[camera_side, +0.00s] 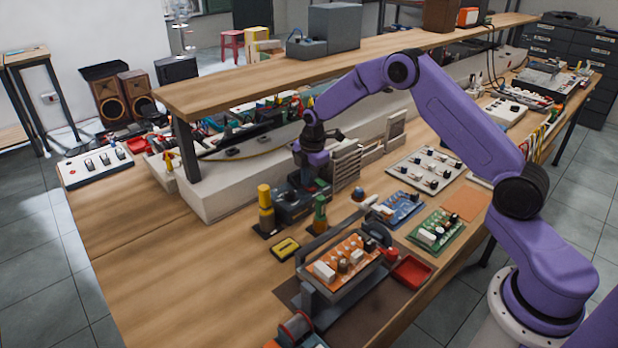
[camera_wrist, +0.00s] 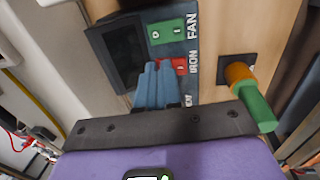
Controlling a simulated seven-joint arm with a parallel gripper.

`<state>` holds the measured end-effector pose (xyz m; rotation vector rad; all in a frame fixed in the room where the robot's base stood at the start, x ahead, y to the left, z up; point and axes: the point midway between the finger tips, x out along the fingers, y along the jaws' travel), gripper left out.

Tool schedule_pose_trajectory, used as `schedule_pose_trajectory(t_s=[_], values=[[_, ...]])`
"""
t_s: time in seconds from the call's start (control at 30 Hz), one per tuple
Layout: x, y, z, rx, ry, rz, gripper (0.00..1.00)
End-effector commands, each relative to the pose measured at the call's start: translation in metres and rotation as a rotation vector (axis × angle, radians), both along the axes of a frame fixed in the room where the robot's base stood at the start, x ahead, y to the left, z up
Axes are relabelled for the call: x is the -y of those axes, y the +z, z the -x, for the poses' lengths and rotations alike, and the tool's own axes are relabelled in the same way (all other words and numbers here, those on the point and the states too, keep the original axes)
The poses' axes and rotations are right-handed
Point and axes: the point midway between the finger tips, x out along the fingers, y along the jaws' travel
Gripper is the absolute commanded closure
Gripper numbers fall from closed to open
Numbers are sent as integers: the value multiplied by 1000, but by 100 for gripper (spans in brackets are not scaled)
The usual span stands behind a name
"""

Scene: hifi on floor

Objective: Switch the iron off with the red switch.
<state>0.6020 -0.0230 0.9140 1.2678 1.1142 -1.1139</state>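In the camera_wrist view, a dark blue-grey switch panel (camera_wrist: 183,48) carries a red switch (camera_wrist: 181,66) beside the word IRON. A green switch (camera_wrist: 167,32) sits beside the word FAN. My gripper (camera_wrist: 157,68) has its blue fingers together, with nothing seen between them. The fingertips are just left of the red switch and cover part of its surroundings; I cannot tell whether they touch it. In the camera_side view, my gripper (camera_side: 311,184) points down over the dark switch box (camera_side: 289,210), whose switches are mostly hidden there. I cannot make out the iron itself.
A green-and-orange post (camera_wrist: 250,95) stands close right of the panel, and a yellow post (camera_side: 265,210) stands left of the box. A circuit board in a holder (camera_side: 345,262) is in front. A shelf (camera_side: 350,62) runs behind. The bench's left front is clear.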

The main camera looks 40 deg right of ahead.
Motion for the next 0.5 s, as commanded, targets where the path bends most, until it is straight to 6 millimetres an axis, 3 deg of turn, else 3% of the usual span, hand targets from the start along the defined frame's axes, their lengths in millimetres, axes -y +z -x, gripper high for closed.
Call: schedule_pose_trajectory(t_s=[0.03, 0.5], values=[[0, -7, 3, -11, 1, 1, 100], [-1, -6, 20, -20, 1, 1, 100]])
